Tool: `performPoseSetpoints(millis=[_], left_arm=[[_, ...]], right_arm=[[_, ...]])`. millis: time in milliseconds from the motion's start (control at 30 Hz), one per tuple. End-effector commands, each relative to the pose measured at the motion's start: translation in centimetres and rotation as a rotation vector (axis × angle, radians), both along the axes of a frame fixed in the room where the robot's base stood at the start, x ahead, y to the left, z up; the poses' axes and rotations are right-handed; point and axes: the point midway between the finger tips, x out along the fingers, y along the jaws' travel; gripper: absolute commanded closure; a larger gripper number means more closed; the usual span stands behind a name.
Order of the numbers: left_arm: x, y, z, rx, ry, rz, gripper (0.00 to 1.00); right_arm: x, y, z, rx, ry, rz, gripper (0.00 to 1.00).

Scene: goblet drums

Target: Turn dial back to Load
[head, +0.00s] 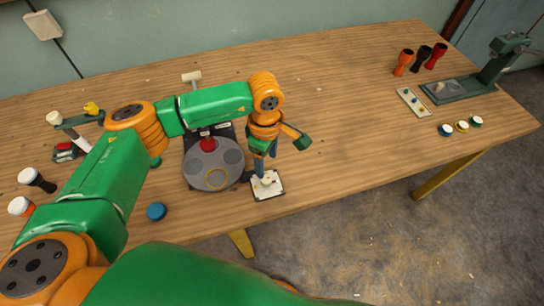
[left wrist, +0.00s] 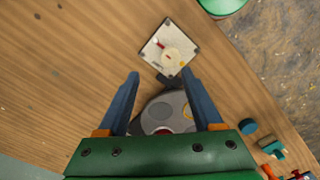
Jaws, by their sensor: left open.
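The dial (head: 268,183) is a pale round knob on a square white plate (head: 277,193) near the front edge of the wooden table. In the left wrist view the dial (left wrist: 173,54) shows with a small red mark beside it; the lettering is too small to read. My left gripper (head: 261,174) points down over the plate, its blue fingers apart and empty. In the left wrist view the fingertips of the left gripper (left wrist: 161,75) are spread, and the dial lies just beyond them. Contact with the dial cannot be told. My right gripper is not in view.
A grey turntable (head: 198,176) with a red part stands just left of the plate. A blue disc (head: 156,211) lies at the front. Orange (head: 403,61), black (head: 423,57) and red goblet drums (head: 437,55) stand at the back right, near a green press (head: 490,75). The table's middle right is clear.

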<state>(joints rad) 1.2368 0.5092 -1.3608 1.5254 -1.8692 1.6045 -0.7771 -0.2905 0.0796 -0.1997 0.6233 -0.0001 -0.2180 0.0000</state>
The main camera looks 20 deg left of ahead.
Motion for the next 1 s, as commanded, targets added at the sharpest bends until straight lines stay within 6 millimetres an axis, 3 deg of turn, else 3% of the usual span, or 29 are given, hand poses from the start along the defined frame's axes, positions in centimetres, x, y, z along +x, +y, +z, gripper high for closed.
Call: performPoseSetpoints(millis=[200,300,567,800,1000], left_arm=[[-0.2,-0.1,-4.1,-0.004,0.005,-0.001,0.33],[-0.2,-0.2,-5.2,-0.006,0.003,-0.001,0.33],[-0.2,-0.2,-5.7,-0.008,0.002,-0.002,0.33],[-0.2,-0.2,-5.6,-0.008,0.002,-0.002,0.98],[-0.2,-0.2,-5.6,-0.009,0.003,0.002,1.00]], right_arm=[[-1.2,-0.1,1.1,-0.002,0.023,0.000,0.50],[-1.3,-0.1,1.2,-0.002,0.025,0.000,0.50],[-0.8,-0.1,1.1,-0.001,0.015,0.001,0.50],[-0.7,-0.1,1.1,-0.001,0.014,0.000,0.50],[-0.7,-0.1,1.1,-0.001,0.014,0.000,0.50]])
